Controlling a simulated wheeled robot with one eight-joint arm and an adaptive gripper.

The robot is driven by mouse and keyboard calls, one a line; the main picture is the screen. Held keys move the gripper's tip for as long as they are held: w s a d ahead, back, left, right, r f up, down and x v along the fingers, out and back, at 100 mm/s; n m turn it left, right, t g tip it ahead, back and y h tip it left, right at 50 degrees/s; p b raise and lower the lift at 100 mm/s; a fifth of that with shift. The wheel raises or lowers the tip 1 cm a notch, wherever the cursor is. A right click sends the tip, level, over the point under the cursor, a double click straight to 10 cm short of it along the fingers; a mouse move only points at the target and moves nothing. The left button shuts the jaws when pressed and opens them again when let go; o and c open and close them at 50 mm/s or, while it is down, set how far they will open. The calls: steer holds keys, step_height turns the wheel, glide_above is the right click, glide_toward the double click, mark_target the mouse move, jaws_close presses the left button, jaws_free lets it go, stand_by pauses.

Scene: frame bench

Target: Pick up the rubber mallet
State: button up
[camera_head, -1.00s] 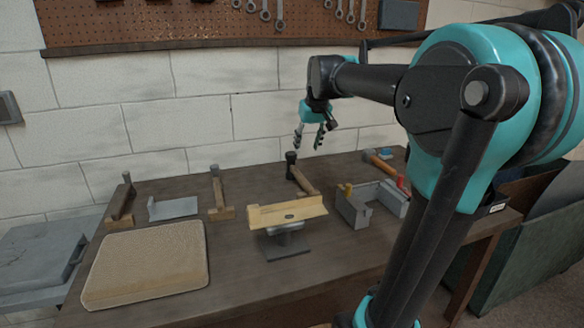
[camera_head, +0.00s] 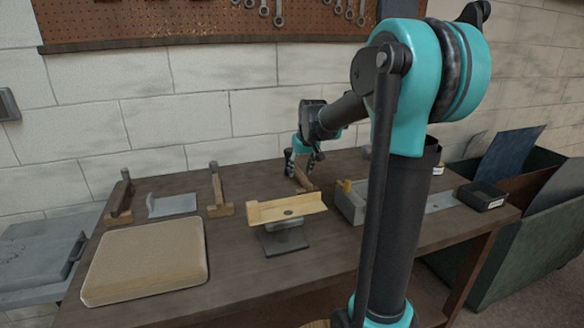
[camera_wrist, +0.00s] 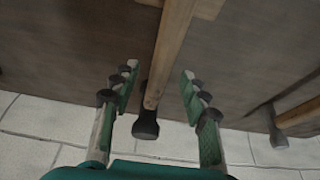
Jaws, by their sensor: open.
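My gripper (camera_wrist: 159,72) is open, with one finger on each side of the wooden bar near the black end, with gaps showing on both sides. In the head view my gripper (camera_head: 303,168) hangs low over the back of the bench and hides part of this tool.
A similar wood and dark tool (camera_head: 217,190) stands to the left, another (camera_head: 119,198) farther left. A pale wooden piece on a grey stand (camera_head: 284,240) is in front. A grey metal block (camera_head: 350,203) is at right, a tan pad (camera_head: 145,263) front left. The wall (camera_head: 230,120) is close behind.

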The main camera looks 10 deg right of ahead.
steer(key=shift+x, duration=1.2)
jaws_close()
